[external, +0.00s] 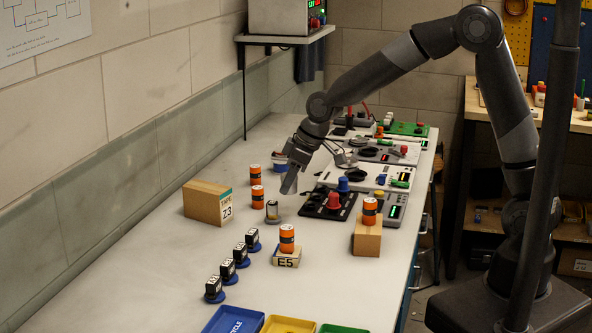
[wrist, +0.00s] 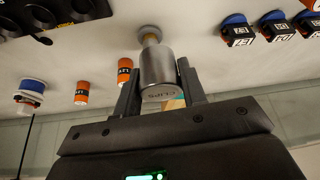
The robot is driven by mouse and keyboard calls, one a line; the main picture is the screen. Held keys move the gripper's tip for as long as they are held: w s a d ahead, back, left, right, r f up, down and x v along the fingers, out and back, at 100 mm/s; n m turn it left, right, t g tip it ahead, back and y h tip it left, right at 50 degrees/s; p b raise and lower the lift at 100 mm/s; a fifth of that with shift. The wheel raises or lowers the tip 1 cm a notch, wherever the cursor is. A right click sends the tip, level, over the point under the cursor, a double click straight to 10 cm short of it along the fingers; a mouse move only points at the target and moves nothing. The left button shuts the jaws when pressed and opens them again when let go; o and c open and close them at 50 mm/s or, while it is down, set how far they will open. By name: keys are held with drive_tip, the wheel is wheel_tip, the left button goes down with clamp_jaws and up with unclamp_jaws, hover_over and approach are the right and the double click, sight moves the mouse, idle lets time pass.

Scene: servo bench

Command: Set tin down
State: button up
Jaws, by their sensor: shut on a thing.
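Coloured trays (external: 233,320) lie in front.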

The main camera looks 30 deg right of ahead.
sight(282, 181)
drive_tip(key=a+f, duration=0.1)
drive_tip(key=a, duration=0.1)
drive_tip(key=s+a+f, duration=0.1)
drive_tip(key=a+f, duration=0.1)
drive_tip(key=a, duration=0.1)
drive_tip(key=a+f, duration=0.2)
drive_tip(key=a, duration=0.1)
drive_tip(key=shift+s, duration=0.25)
drive_tip(key=shift+f, duration=1.95)
drive_tip(key=shift+f, duration=0.15)
drive_tip(key=o, duration=0.6)
drive_tip(key=shift+o, duration=0.6)
drive_tip(key=shift+r, duration=0.45)
drive_tip(key=v, duration=1.1)
drive_tip(key=shift+s+d+r, duration=0.15)
drive_tip(key=shift+d, duration=0.05)
